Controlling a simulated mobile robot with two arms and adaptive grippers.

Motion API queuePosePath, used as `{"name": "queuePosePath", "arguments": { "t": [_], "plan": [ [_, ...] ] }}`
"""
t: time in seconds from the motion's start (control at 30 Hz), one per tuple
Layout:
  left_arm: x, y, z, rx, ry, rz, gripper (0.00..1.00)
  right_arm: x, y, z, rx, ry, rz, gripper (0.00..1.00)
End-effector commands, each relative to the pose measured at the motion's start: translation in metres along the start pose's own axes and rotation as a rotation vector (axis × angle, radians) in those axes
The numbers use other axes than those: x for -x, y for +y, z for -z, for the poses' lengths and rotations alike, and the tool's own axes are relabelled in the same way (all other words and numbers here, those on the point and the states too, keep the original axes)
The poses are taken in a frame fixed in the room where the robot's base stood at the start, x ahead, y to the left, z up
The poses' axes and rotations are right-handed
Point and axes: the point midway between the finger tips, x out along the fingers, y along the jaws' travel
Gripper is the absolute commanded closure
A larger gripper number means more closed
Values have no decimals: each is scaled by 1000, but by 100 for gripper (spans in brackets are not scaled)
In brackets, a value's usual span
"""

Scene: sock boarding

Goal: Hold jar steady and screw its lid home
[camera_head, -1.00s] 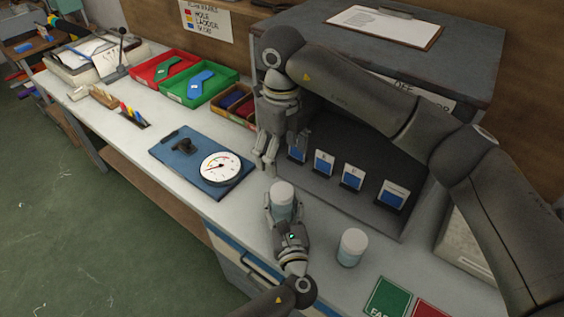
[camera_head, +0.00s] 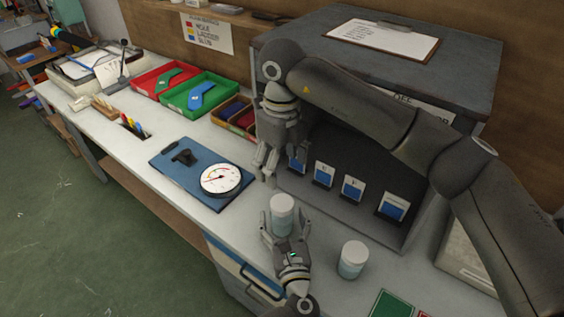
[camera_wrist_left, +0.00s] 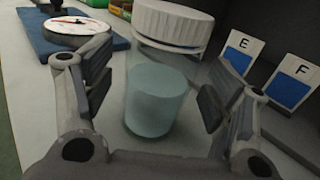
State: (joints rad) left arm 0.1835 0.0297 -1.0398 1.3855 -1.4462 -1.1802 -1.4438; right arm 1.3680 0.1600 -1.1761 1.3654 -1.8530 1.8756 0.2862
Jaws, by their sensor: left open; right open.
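A clear jar (camera_head: 282,227) with pale blue contents and a white ribbed lid (camera_head: 282,203) stands upright on the bench. In the left wrist view the jar (camera_wrist_left: 155,100) is between my open left fingers, and the lid (camera_wrist_left: 172,22) sits on top, looking slightly tilted against the jar. My left gripper (camera_head: 279,226) is open around the jar, with gaps at the fingers. My right gripper (camera_head: 266,166) is open and empty, hanging above and behind the jar. A second lidded jar (camera_head: 352,260) stands to the right.
A blue board with a dial gauge (camera_head: 221,180) lies left of the jar. A dark cabinet (camera_head: 330,205) with several lettered cards stands behind. Red (camera_head: 160,76) and green (camera_head: 205,105) trays lie further left. A green card (camera_head: 390,304) lies at the front right.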

Motion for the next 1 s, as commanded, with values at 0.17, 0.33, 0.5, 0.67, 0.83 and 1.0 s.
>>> {"name": "queuePosePath", "arguments": {
  "t": [0.17,0.33,0.5,0.67,0.83,1.0],
  "plan": [
    [40,0,2,1,7,1,23,0,0,0,0,0,0,26],
    [74,0,1,1,5,0,23,0,0,0,0,0,0,26],
    [97,0,1,0,4,0,23,0,0,0,0,0,0,26],
    [105,0,0,0,1,-1,23,0,0,0,0,0,0,26],
    [105,0,0,0,1,-1,23,0,0,0,0,0,0,26],
    [105,0,0,0,2,-1,23,0,0,0,0,0,0,26]
  ]
}}
